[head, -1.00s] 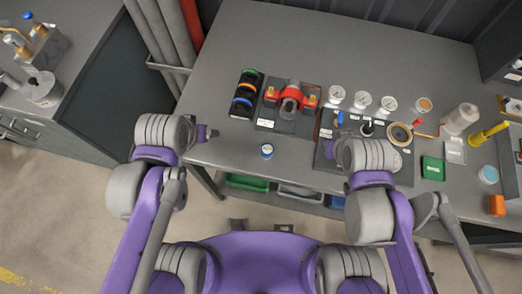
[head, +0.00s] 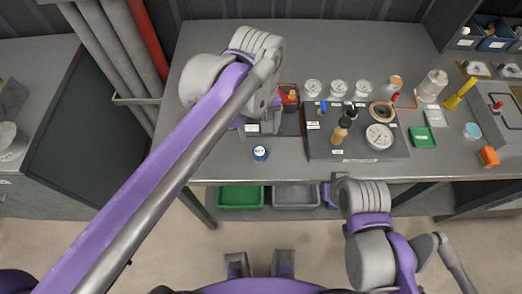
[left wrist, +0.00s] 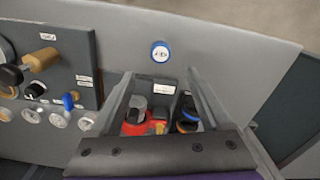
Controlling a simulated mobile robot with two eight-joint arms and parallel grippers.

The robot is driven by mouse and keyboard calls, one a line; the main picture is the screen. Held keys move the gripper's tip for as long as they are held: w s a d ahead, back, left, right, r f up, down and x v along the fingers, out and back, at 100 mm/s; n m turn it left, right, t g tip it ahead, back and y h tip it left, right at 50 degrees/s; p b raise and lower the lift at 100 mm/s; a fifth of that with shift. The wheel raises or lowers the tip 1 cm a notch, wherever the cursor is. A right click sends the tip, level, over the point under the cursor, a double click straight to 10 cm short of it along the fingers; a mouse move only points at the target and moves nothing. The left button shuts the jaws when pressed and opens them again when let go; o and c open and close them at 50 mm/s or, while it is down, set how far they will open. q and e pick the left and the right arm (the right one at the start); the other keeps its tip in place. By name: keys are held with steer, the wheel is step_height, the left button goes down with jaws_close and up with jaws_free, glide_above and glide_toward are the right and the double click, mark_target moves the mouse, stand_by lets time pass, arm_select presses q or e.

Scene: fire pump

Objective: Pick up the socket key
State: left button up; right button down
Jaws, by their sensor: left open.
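My left gripper (left wrist: 161,82) is open, its two fingers spread above the workbench in the left wrist view. Between and below the fingers are a red fitting (left wrist: 133,127) and a dark rack with blue and orange rings (left wrist: 186,116). In the head view my left forearm and wrist cover the rack and most of the fitting. No thing is clearly readable as the socket key.
A blue-and-white round tin (head: 260,153) stands near the bench's front edge. Several gauges line the board's back and a larger gauge (head: 379,136) lies on it. A yellow tool (head: 460,93) and an orange block (head: 488,157) are at right. A green bin (head: 240,197) is below.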

arm_select(q)
steer(key=shift+s+d+f, duration=0.15)
steer(key=shift+s+d, duration=0.05)
steer(key=shift+d, duration=0.1)
glide_above(259, 151)
steer(key=f, duration=0.4)
steer(key=shift+d+f, duration=0.3)
steer(key=shift+d, duration=0.05)
steer(key=f, duration=0.5)
steer(key=shift+a+f+b, duration=0.25)
steer(key=shift+f+b, duration=0.1)
steer(key=shift+f, duration=0.05)
jaws_close()
